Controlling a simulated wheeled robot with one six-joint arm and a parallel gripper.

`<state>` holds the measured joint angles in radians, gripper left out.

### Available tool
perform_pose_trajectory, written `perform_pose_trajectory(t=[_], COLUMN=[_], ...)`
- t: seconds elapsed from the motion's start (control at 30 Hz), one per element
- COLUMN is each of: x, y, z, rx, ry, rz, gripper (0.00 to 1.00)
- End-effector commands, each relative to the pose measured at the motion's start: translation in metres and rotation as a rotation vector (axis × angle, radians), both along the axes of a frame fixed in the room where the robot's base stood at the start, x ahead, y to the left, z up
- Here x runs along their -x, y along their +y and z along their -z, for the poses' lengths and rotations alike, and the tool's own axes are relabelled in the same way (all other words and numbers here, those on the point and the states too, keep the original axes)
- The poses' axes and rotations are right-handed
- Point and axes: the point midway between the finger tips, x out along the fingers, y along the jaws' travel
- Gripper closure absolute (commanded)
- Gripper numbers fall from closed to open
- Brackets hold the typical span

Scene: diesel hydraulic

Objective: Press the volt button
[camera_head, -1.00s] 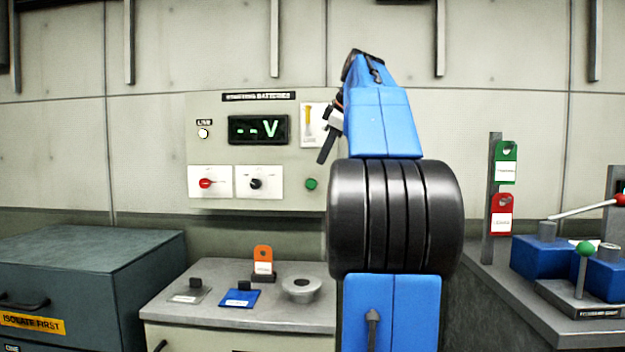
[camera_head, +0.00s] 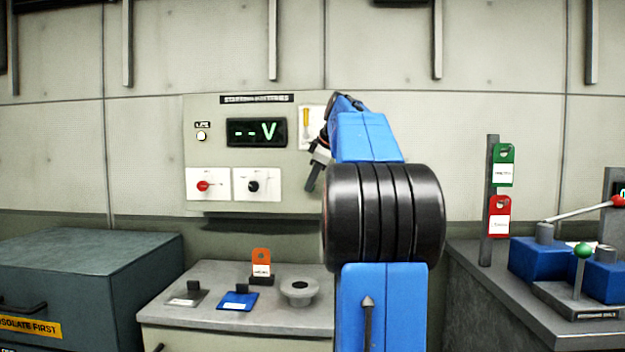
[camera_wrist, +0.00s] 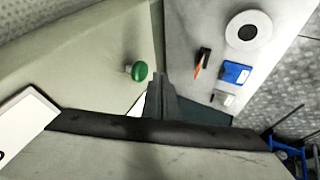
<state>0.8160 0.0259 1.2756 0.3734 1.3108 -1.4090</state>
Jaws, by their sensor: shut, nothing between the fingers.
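The starting batteries panel (camera_head: 215,150) hangs on the wall, and its display (camera_head: 257,132) reads "--V". A round green button (camera_wrist: 138,71) sticks out of the panel in the wrist view; in the head view my gripper and arm hide it. My gripper (camera_head: 312,180) is in front of the panel's lower right part, pointing down. In the wrist view my gripper (camera_wrist: 158,80) is shut and empty, with its tip just beside the green button. A small gap shows between them in the picture; I cannot tell the depth or any contact.
The panel carries a red rotary switch (camera_head: 203,186), a black rotary switch (camera_head: 254,187) and a lit lamp (camera_head: 201,136). A grey cabinet (camera_head: 220,320) below holds an orange tag (camera_head: 261,260), a blue plate (camera_head: 238,300) and a round grey piece (camera_head: 299,290).

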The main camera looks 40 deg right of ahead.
Motion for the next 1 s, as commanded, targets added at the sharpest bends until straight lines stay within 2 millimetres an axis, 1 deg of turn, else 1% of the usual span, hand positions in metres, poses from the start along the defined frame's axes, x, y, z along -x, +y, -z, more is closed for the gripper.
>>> perform_pose_trajectory(t=[0.1,0.23,0.7,1.0], x=[-0.007,-0.011,-0.014,-0.029], y=[-0.008,-0.013,-0.016,-0.034], z=[-0.001,0.000,-0.001,0.000], rx=[0.001,0.000,0.000,0.001], ry=[-0.001,0.000,0.000,-0.001], rz=[0.000,0.000,0.000,0.000], gripper=[1.00,1.00,1.00,1.00])
